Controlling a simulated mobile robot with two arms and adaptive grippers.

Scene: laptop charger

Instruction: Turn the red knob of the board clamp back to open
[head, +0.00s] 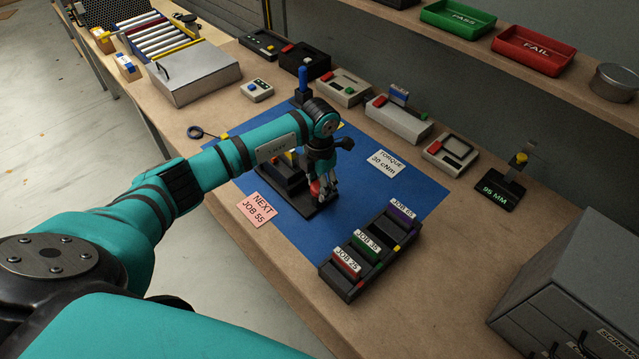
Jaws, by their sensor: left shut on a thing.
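The board clamp (296,196) is a black fixture on the blue mat (400,211), partly hidden by my left arm. Its red knob (315,187) shows at the right end of the clamp, under my left gripper. My left gripper (322,194) points down and is shut on the red knob; its fingers cover much of it. How far the knob is turned cannot be seen. My right gripper is not in view.
A black rack (345,291) with JOB cartridges stands in front right. A pink NEXT JOB 55 note (258,209) and a white torque card (385,162) lie near the clamp. Several devices line the back. A grey drawer cabinet (575,285) stands at right.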

